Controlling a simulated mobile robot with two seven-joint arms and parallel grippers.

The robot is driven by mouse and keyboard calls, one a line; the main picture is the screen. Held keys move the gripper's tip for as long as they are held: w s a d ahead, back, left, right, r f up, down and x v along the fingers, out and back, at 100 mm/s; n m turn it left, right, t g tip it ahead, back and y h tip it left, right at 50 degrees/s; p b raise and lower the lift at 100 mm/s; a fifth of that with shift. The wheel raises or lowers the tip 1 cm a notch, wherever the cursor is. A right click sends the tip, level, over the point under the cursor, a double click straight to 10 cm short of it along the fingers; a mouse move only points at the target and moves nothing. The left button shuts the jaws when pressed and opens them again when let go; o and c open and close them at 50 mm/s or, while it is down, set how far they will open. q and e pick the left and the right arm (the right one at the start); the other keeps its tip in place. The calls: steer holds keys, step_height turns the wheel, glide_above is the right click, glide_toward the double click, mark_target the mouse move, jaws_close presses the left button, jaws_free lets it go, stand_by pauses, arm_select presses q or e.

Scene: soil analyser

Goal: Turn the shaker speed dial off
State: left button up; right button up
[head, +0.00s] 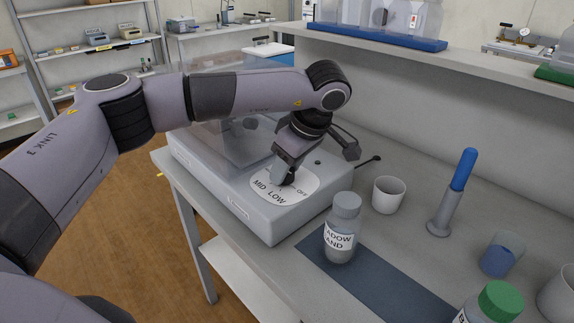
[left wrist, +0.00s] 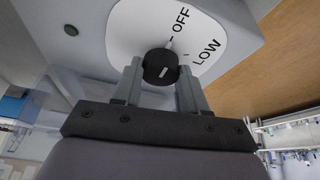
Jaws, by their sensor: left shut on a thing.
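The shaker (head: 250,205) is a pale grey box on the bench, with a clear cover at its back. Its white dial plate (head: 270,192) reads MID, LOW and OFF. My left gripper (head: 287,180) points down at the dial and hides most of it. In the left wrist view, the black dial (left wrist: 162,66) sits between the two fingers of my left gripper (left wrist: 161,82), which are shut on it. A pale line on the dial seems to lie toward the OFF side, but its exact setting is hard to tell. My right gripper is out of view.
A labelled bottle (head: 343,230) stands close to the shaker's right front, by a dark blue mat (head: 385,287). A white cup (head: 388,194), a blue-handled tool (head: 453,192), a bluish cup (head: 502,255) and a green-lidded jar (head: 492,305) stand farther right. A raised shelf runs behind.

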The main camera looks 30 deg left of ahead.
arm_select(q)
steer(key=o, duration=1.1)
steer(key=shift+c, duration=0.2)
steer(key=v, duration=0.7)
steer(key=shift+r, duration=0.1)
